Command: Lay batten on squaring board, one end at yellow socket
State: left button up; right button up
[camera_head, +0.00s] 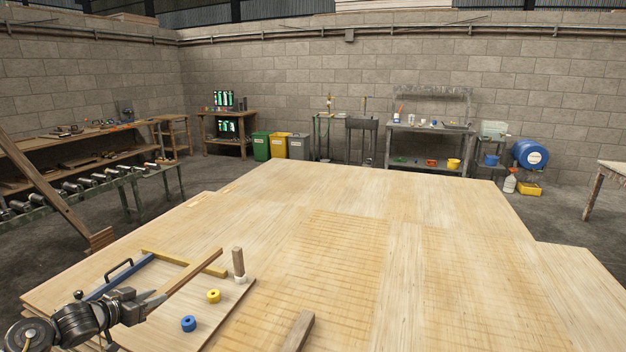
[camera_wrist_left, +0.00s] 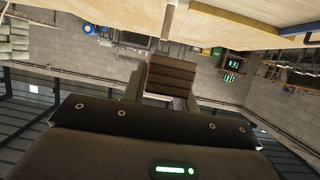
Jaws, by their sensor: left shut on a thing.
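My left gripper (camera_head: 154,299) is shut on a brown wooden batten (camera_head: 192,270), which slants up and right over the squaring board (camera_head: 225,306). The batten's far end is near the yellow bar; I cannot tell whether it touches the board. The yellow socket (camera_head: 213,296) is a small ring on the board, right of the gripper and apart from the batten. A blue socket (camera_head: 188,323) lies nearer me. A white socket (camera_head: 240,280) has a short wooden piece (camera_head: 238,261) upright in it. In the left wrist view, dark finger parts (camera_wrist_left: 172,78) show below the wood. My right gripper is out of view.
A yellow bar (camera_head: 164,256) and a blue bar (camera_head: 106,287) lie by the board's far left, with a black handle (camera_head: 118,268) near the blue one. Another wooden piece (camera_head: 298,331) is at the front. The wide veneer surface (camera_head: 440,210) is mostly clear.

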pick_arm(q)
notch_tip(320, 180, up, 4)
jog(key=w+a, duration=0.2)
jog(key=w, duration=0.1)
jog(key=s+a+f+n+y, duration=0.2)
jog(key=a+f+n+y, duration=0.25)
jog(key=a, duration=0.45)
jog(key=s+a+f+n+g+y, duration=0.2)
jog(key=s+a+n+y, duration=0.6)
jog(key=s+a, duration=0.4)
jog(key=w+d+r+m+t+h, duration=0.1)
jog(key=w+d+r+m+h, duration=0.15)
jog(key=d, duration=1.05)
jog(key=w+d+r+m+t+h, duration=0.2)
jog(key=w+d+r+m, duration=0.15)
jog(key=d, duration=1.05)
jog(key=s+d+r+m+h, duration=0.1)
jog(key=s+d+r, duration=0.3)
jog(key=d+r, duration=0.3)
jog(key=s+d+r+m+h, duration=0.1)
jog(key=s+d+r, duration=0.3)
jog(key=d+r, duration=0.4)
jog(key=shift+d+h, duration=0.3)
jog(key=shift+d, duration=0.7)
